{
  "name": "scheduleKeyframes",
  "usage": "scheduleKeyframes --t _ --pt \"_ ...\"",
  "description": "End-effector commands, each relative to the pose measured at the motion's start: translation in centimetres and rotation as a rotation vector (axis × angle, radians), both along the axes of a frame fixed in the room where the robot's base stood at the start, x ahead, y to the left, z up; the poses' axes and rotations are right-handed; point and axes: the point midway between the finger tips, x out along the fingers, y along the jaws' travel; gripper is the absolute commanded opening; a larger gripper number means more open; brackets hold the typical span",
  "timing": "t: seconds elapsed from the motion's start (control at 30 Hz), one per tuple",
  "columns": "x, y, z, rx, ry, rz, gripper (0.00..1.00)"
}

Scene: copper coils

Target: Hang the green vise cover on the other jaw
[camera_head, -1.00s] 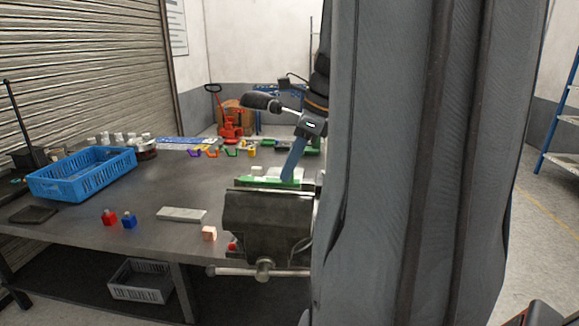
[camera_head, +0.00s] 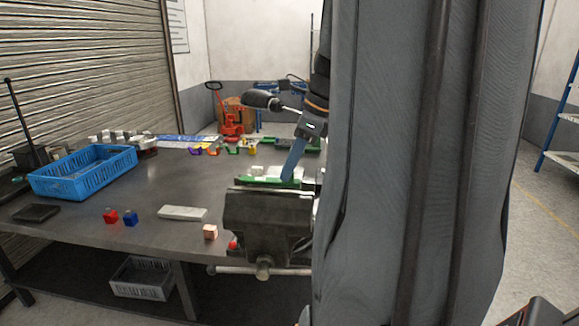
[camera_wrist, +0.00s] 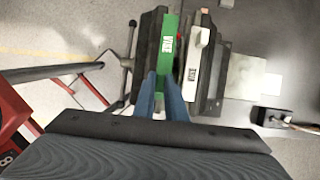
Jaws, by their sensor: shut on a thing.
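The green vise cover (camera_wrist: 168,45), with a white label, lies along one jaw of the vise (camera_head: 268,222). My gripper (camera_wrist: 168,82) has its blue fingers shut on the cover's near end in the wrist view. In the head view my gripper (camera_head: 289,178) reaches down to the green cover (camera_head: 262,182) behind the vise's front jaw. A white cover with a dark label (camera_wrist: 193,60) sits on the other jaw, beside the green one. My arm hides the right side of the vise in the head view.
A blue crate (camera_head: 85,180) stands at the table's left. A red block (camera_head: 111,217), a blue block (camera_head: 131,218), a pale flat bar (camera_head: 183,213) and a pinkish block (camera_head: 211,232) lie left of the vise. Several coloured clips stand at the back. The table's middle is clear.

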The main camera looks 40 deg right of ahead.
Motion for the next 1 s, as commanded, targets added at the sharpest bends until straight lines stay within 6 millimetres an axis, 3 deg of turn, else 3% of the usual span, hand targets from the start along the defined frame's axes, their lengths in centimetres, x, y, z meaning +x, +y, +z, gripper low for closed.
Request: scheduleKeyframes --t 1.0 --pt "0.0 0.0 -1.3 0.000 0.000 0.000 0.00"
